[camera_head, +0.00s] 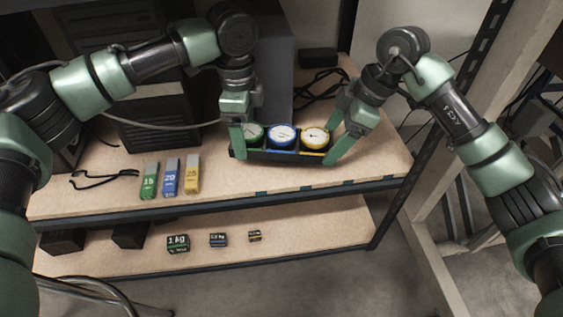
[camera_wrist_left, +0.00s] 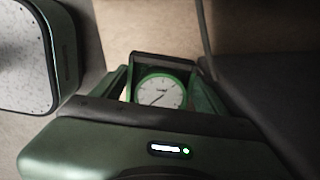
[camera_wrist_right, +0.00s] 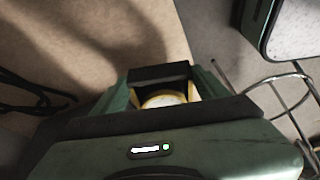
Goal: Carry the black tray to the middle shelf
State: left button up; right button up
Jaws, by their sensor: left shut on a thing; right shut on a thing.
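The black tray (camera_head: 285,158) is over the upper wooden shelf board (camera_head: 120,205) in the head view. It holds a green-rimmed dial (camera_head: 254,134), a blue-rimmed dial (camera_head: 282,136) and a yellow-rimmed dial (camera_head: 315,138) in a row. My left gripper (camera_head: 237,150) is shut on the tray's left end, beside the green dial (camera_wrist_left: 160,92). My right gripper (camera_head: 338,152) is shut on its right end, beside the yellow dial (camera_wrist_right: 163,99). I cannot tell whether the tray touches the board. The tray's end wall (camera_wrist_right: 160,72) shows in the right wrist view.
Green (camera_head: 150,180), blue (camera_head: 171,178) and yellow (camera_head: 192,175) blocks stand left of the tray. A lower board (camera_head: 310,235) carries small weights, including a green one (camera_head: 178,243). A dark box (camera_head: 265,70) and black cable (camera_head: 322,85) lie behind. A dark post (camera_head: 400,205) bounds the right.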

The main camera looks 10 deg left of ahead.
aim_at(322, 166)
pick_arm(q)
jog(key=shift+f, duration=0.1)
pick_arm(e)
jog(key=shift+f, duration=0.15)
